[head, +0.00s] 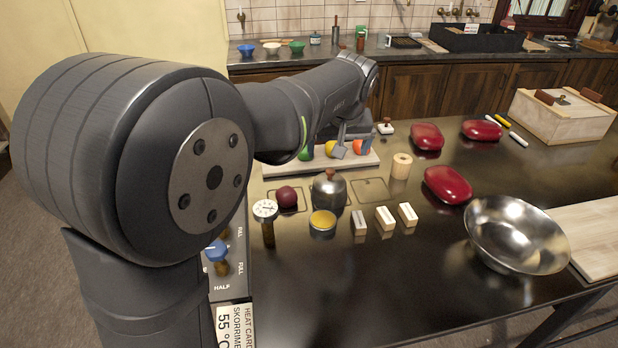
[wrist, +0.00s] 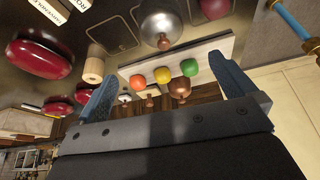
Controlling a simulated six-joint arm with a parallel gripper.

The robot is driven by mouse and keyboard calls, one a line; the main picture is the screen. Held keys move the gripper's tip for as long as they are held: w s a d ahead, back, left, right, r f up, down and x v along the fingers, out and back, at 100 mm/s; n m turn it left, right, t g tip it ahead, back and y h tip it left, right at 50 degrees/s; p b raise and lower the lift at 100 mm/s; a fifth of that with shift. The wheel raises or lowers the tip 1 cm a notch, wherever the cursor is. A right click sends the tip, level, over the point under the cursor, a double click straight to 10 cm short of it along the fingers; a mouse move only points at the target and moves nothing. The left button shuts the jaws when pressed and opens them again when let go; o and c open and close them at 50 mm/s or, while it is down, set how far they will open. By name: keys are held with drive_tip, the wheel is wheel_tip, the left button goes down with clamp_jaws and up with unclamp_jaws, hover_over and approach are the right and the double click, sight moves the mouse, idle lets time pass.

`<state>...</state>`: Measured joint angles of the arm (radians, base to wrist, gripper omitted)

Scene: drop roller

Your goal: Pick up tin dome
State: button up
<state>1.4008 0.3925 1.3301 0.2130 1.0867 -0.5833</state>
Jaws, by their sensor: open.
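The tin dome (head: 329,188) is a shiny metal dome with a brown knob on top. It stands upright on the dark table, in front of a white board (head: 270,169) holding several coloured balls. The dome also shows at the top of the wrist view (wrist: 156,20), cut by the frame edge. My gripper (head: 353,148) is open and empty, with its blue-grey fingers near the white board, behind and to the right of the dome in the head view. In the wrist view its spread fingers (wrist: 163,69) frame the balls. The gripper is apart from the dome.
A dark red ball (head: 287,197) sits left of the dome, a yellow-topped tin (head: 322,222) in front. A wooden roll (head: 401,166), white blocks (head: 385,217) and red oval objects (head: 447,185) lie right. A steel bowl (head: 515,235) stands at the right.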

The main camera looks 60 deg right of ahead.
drive_tip(key=w+f+m, duration=0.1)
drive_tip(key=w+m, duration=0.1)
drive_tip(key=m+g, duration=0.1)
approach(329, 181)
drive_tip(key=shift+h, duration=0.3)
drive_tip(key=x, duration=0.7)
drive_tip(key=shift+w+a+f, duration=0.1)
drive_tip(key=shift+w, duration=0.15)
drive_tip(key=shift+s+x, duration=0.1)
drive_tip(key=shift+x, duration=1.25)
drive_tip(key=shift+s+x, duration=0.15)
drive_tip(key=shift+x, duration=1.2)
drive_tip(key=c, duration=0.9)
